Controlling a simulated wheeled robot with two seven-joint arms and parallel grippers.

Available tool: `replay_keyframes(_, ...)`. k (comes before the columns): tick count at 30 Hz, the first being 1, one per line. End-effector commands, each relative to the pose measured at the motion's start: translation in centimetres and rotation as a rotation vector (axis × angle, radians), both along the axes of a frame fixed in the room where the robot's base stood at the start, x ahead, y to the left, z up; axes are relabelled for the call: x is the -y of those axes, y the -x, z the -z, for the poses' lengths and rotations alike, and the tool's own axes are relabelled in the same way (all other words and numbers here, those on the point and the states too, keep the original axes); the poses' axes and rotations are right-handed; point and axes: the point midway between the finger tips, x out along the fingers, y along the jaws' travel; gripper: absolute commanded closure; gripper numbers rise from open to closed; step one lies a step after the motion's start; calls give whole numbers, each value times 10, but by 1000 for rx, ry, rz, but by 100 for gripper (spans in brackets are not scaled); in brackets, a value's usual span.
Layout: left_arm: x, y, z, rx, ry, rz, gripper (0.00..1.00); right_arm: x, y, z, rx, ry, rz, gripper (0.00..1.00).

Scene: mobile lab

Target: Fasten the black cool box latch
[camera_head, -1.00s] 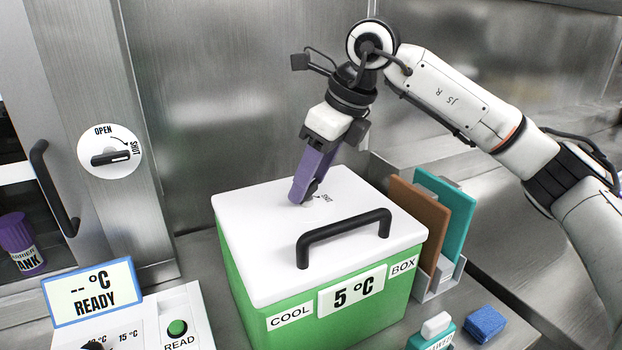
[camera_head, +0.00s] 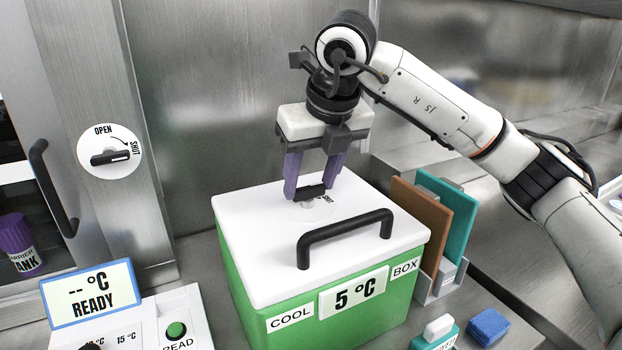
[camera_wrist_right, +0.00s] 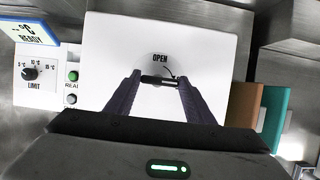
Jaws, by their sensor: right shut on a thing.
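The black latch (camera_head: 311,192) is a short bar on the white lid (camera_head: 255,235) of the green cool box (camera_head: 245,290). My right gripper (camera_head: 312,196) points down over the lid, with its purple fingers on either end of the latch, shut on it. In the right wrist view the latch (camera_wrist_right: 159,80) lies crosswise between the fingertips (camera_wrist_right: 159,79). Its white mark is at the right end, near the tip of the curved arrow. The word OPEN stands above it; the SHUT label is hidden there. My left gripper is not in view.
A black lid handle (camera_head: 345,235) stands in front of the latch. A rack with brown (camera_head: 415,222) and teal (camera_head: 450,215) panels is right of the box. A blue block (camera_head: 488,326) lies front right. A READY display (camera_head: 88,292) stands at the left.

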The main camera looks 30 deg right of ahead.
Motion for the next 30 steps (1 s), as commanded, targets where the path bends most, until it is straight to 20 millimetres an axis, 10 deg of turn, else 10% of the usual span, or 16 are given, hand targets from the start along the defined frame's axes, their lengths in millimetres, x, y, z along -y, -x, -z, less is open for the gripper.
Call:
replay_keyframes(12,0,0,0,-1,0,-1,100,0,0,-1,1,-1,11,74)
replay_keyframes(13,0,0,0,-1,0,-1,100,0,0,-1,1,-1,11,48)
replay_keyframes(16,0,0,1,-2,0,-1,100,0,0,-1,1,-1,10,33)
replay_keyframes(30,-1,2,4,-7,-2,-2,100,-1,6,-18,4,-2,8,33)
